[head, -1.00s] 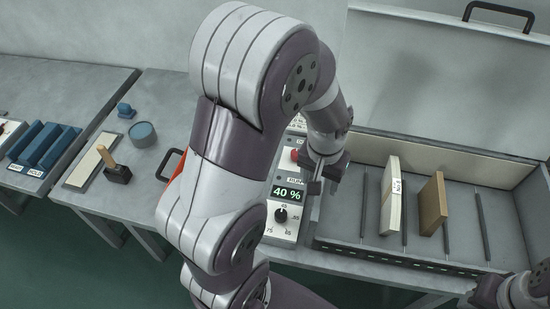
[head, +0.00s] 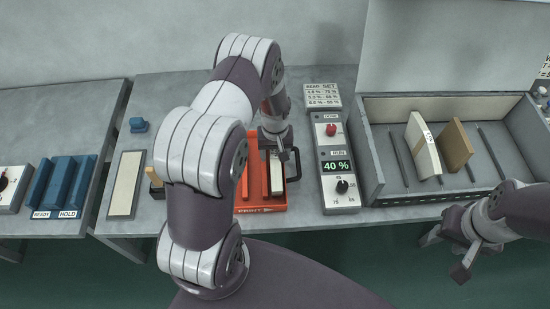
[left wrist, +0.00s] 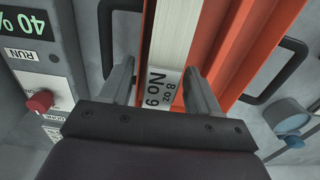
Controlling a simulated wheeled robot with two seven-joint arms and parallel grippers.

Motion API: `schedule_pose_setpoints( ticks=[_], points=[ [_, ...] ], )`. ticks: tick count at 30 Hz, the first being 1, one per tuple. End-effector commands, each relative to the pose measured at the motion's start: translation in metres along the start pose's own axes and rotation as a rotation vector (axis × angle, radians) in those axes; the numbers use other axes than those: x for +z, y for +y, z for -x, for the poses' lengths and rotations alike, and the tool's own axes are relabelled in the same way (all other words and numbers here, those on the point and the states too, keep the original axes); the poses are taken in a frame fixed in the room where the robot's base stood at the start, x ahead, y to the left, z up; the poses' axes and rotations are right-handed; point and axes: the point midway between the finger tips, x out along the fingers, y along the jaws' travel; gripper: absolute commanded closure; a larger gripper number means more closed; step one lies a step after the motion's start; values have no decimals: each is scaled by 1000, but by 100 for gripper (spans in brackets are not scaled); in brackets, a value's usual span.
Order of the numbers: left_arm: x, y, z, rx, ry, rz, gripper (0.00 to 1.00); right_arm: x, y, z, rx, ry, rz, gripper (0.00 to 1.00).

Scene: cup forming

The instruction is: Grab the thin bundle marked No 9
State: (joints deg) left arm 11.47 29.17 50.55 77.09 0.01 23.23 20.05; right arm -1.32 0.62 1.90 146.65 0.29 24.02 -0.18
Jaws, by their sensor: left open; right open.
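The thin white bundle (left wrist: 175,45) stands in an orange tray, and its label (left wrist: 160,86) reads "8 oz No 9" in the left wrist view. In the head view its end (head: 277,182) shows just below my left gripper (head: 274,150). My left gripper is open, its fingers (left wrist: 160,85) on either side of the bundle's labelled end; I cannot tell whether they touch it. My right gripper (head: 455,255) is open and empty in front of the bench at the right.
A control box (head: 337,165) reading "40 %" stands right of the tray. Further right, an open grey case (head: 378,175) holds a white bundle (head: 422,150) and a brown one (head: 456,146). Blue READY/HOLD racks (head: 65,185) stand at the left.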

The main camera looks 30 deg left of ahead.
Motion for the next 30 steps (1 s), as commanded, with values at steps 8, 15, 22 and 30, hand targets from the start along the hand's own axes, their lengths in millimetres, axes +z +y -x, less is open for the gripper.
schedule_pose_setpoints(
  ticks=[8,15,22,30],
  points=[
    [0,0,-5,0,1,0,45,0,0,0,0,-1,0,57],
    [-1,0,-4,1,2,0,100,0,0,0,0,-1,0,57],
    [-1,0,-2,1,2,0,100,0,0,0,0,-1,0,57],
    [-2,1,31,2,7,0,100,2,0,-13,0,-1,0,57]
  ],
)
